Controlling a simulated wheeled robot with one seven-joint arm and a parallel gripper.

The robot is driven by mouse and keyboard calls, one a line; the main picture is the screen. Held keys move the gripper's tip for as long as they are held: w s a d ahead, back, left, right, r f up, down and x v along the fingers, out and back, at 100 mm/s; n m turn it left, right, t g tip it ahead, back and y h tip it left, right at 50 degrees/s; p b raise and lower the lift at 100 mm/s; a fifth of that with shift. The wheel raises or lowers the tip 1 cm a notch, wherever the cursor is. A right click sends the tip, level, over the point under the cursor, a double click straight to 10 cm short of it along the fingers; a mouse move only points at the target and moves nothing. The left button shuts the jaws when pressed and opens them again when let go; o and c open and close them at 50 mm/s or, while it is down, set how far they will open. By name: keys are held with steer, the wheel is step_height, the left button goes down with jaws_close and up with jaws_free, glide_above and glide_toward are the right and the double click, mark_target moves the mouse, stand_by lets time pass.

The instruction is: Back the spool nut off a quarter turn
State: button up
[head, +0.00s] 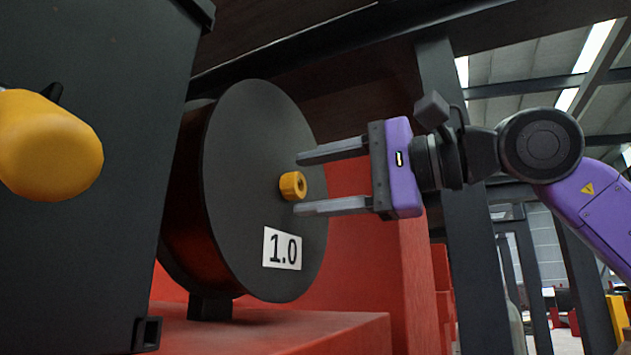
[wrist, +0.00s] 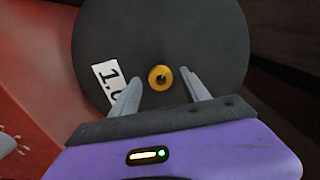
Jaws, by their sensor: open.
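The spool nut (head: 292,186) is a small yellow-orange knob at the centre of a dark round spool (head: 255,150) with a white "1.0" label (head: 282,249). My gripper (head: 299,184) is open, its two grey fingers pointing at the spool, one above and one below the nut in the head view. In the wrist view the nut (wrist: 160,78) lies between and slightly beyond the fingertips of my gripper (wrist: 160,77), with a gap on each side. The fingers do not appear to touch the nut. The label (wrist: 108,80) is tilted left of the nut there.
A dark cabinet-like panel (head: 90,200) with a large yellow knob (head: 48,145) stands at the left. A red base (head: 270,333) lies under the spool, and a red upright (head: 375,250) stands behind my gripper. Dark steel posts (head: 465,220) rise at the right.

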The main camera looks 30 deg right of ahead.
steer(key=b+v, duration=0.1)
steer(key=v, duration=0.6)
steer(key=shift+s+d, duration=0.2)
steer(key=shift+s, duration=0.1)
